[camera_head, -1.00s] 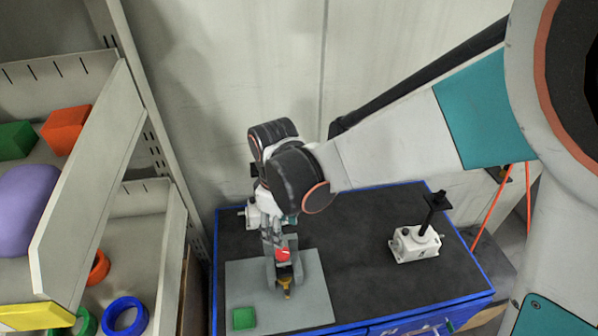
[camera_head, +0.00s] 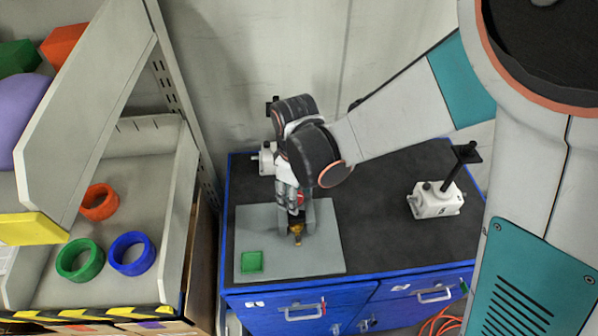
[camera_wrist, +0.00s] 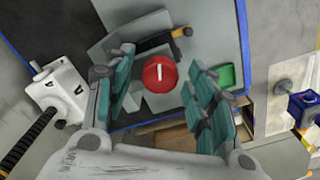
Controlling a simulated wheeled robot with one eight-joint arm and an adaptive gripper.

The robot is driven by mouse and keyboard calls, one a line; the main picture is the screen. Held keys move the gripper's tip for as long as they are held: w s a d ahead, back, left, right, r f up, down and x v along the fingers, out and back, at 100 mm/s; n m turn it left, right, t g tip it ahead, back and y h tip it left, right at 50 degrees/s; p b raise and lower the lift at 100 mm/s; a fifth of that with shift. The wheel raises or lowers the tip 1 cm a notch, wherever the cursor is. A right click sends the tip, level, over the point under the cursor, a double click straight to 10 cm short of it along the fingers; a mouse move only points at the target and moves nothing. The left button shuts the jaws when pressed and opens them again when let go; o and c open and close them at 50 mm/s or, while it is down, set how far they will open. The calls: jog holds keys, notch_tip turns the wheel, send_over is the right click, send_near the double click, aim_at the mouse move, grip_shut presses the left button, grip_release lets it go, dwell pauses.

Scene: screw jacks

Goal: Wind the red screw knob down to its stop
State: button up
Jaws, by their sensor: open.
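The red screw knob (camera_wrist: 160,73), round with a white stripe on top, sits between the teal-padded fingers of my gripper (camera_wrist: 161,88) in the wrist view. Gaps show on both sides of it, so the gripper is open around the knob and not closed on it. In the head view my gripper (camera_head: 298,196) points down over the grey plate (camera_head: 320,255). Only a bit of the red knob (camera_head: 301,198) shows behind the fingers. A yellow-brass part (camera_head: 296,232) sits just in front. The screw below the knob is hidden.
A green square (camera_head: 252,262) lies on the plate's front left. A white jack with a black post (camera_head: 435,200) stands right; another white jack (camera_head: 264,160) is behind my wrist. A shelf with green (camera_head: 80,260) and blue rings (camera_head: 132,253) is left. The dark tabletop between is clear.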

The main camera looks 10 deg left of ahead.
jog(key=c, duration=1.1)
jog(key=shift+m+b, duration=0.3)
jog(key=shift+b, duration=0.1)
jog(key=m+b, duration=0.2)
jog(key=shift+f+m, duration=0.15)
jog(key=shift+m, duration=0.25)
jog(key=shift+o, duration=0.2)
jog(key=shift+m+b, duration=1.35)
jog(key=shift+m, duration=0.95)
jog(key=shift+r, duration=0.2)
jog(key=o, duration=1.1)
jog(key=shift+c, duration=0.2)
